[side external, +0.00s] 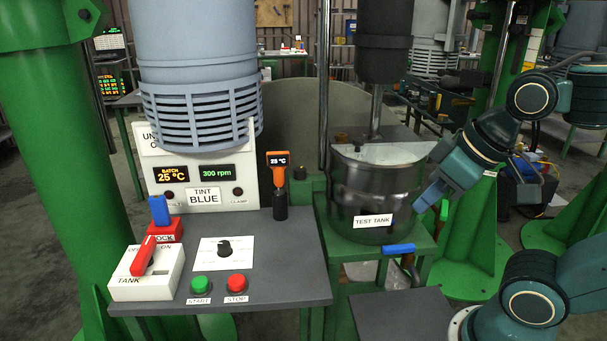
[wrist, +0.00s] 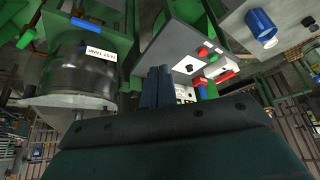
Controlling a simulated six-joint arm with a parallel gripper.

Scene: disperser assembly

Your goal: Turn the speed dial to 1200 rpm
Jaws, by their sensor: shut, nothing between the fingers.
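The speed dial (side external: 225,248) is a small black knob on a white scale plate (side external: 210,257), on the grey control panel. The panel display (side external: 216,172) reads 300 rpm in green. The scale marks are too small to read. My gripper (side external: 421,206) is to the right of the panel, in front of the test tank (side external: 352,195), well apart from the dial. In the wrist view my gripper (wrist: 159,72) shows its two dark fingers together with nothing between them.
The green START button (side external: 201,284) and red STOP button (side external: 236,283) sit just in front of the dial. A red-handled tank switch (side external: 143,257) and red lock block (side external: 166,230) stand left. An orange-headed thermometer (side external: 279,178) stands behind. Space above the dial is clear.

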